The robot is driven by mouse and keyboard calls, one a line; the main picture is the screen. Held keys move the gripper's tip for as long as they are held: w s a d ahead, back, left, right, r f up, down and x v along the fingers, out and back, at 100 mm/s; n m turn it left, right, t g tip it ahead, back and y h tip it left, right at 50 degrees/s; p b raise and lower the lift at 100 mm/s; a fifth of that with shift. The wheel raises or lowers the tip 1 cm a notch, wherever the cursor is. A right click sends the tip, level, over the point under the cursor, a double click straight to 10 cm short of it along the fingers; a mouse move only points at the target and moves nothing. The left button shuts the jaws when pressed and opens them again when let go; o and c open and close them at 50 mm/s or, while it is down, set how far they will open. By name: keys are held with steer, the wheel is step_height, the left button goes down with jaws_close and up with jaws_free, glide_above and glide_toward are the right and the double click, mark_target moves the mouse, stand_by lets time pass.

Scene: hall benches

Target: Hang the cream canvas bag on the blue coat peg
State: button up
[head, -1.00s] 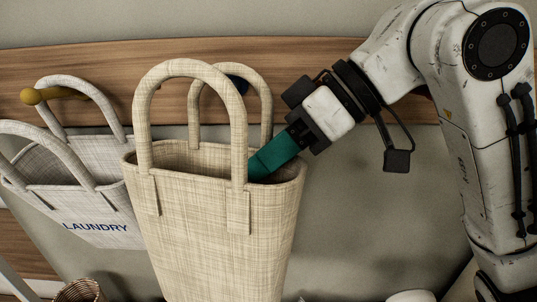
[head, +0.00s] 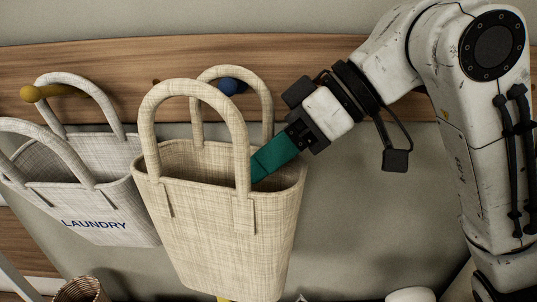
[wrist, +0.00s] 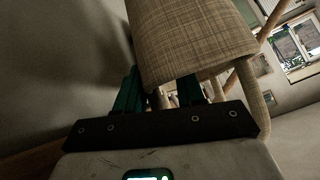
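The cream canvas bag (head: 225,225) hangs in the middle of the head view, tilted, with two arched handles. The blue coat peg (head: 229,86) shows just under the top of the far handle, inside its loop; whether they touch is hard to tell. In the wrist view the fingers (wrist: 160,92) stand apart, and the bag's woven cloth (wrist: 190,40) covers much of the space ahead.
A pale bag marked LAUNDRY (head: 105,208) hangs on a mustard peg (head: 32,93) close at the left. A wooden rail (head: 100,70) runs along the wall. A wicker basket (head: 82,291) and a white object (head: 410,295) stand below.

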steer(key=shift+o, duration=0.8)
steer(key=b+v, duration=0.2)
steer(key=v, duration=0.8)
steer(key=shift+d, duration=0.3)
